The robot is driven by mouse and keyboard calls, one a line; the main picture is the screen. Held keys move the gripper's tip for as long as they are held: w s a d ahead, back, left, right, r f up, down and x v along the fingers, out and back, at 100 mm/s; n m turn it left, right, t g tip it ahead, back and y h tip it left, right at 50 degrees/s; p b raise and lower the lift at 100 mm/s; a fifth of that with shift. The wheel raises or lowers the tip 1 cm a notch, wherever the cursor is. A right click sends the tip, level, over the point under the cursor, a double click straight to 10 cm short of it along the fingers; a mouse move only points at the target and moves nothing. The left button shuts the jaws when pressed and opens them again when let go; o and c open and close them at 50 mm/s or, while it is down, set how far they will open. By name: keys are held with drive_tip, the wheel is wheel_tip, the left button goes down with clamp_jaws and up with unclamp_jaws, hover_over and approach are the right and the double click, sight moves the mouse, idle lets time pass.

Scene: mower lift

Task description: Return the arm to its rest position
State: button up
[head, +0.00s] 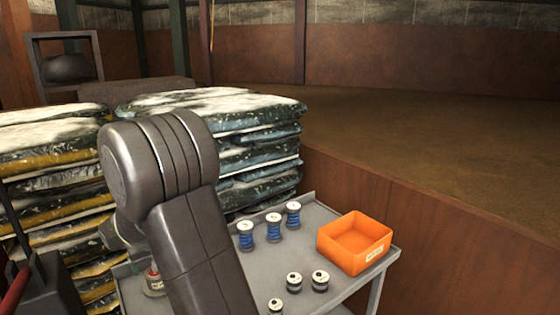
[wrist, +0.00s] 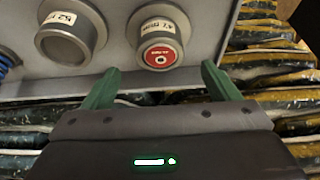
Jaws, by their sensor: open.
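My gripper (wrist: 160,88) shows in the wrist view with its two green fingers spread apart and nothing between them. Just past the fingertips, on the grey tray, stands a grey round part with a red face (wrist: 161,54) and a white label. A second grey round part (wrist: 70,38) with a white label stands to its left. In the head view my dark arm fills the middle and hides most of the gripper. The red-faced part shows low beside the arm (head: 154,282).
Stacked sacks (head: 255,150) stand behind and left. A wooden wall (head: 430,235) runs along the right.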

drive_tip(key=x, duration=0.7)
drive_tip(key=shift+w+f, duration=0.1)
drive_tip(key=shift+f, duration=0.25)
drive_tip(key=shift+r, duration=0.3)
